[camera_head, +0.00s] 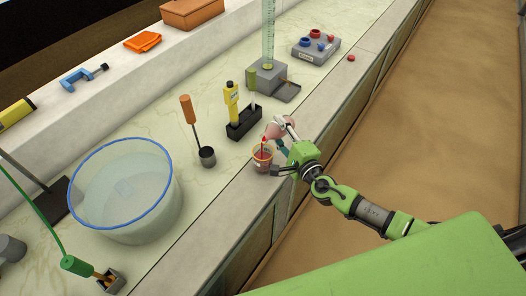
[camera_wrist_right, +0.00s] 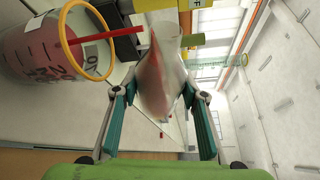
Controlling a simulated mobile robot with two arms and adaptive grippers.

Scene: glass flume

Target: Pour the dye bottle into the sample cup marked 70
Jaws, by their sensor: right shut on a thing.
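The dye bottle (camera_head: 272,130) is pale and see-through, with red dye inside. My right gripper (camera_head: 284,147) is shut on it and holds it tipped over the sample cup (camera_head: 262,161). In the right wrist view the bottle (camera_wrist_right: 156,75) is between the two fingers. A red stream (camera_wrist_right: 108,36) runs from its mouth through the cup's orange rim. The cup (camera_wrist_right: 42,52) is clear, with pink-red liquid and dark marks that I cannot read surely. It stands on the counter's front ledge. My left gripper is not in view.
A large blue-rimmed glass tank (camera_head: 125,190) stands at left. A dark small pot (camera_head: 207,157), a yellow device in a black holder (camera_head: 243,122) and a tall graduated cylinder (camera_head: 268,35) stand behind the cup. A grey box with knobs (camera_head: 316,48) is farther back. The front ledge is mostly clear.

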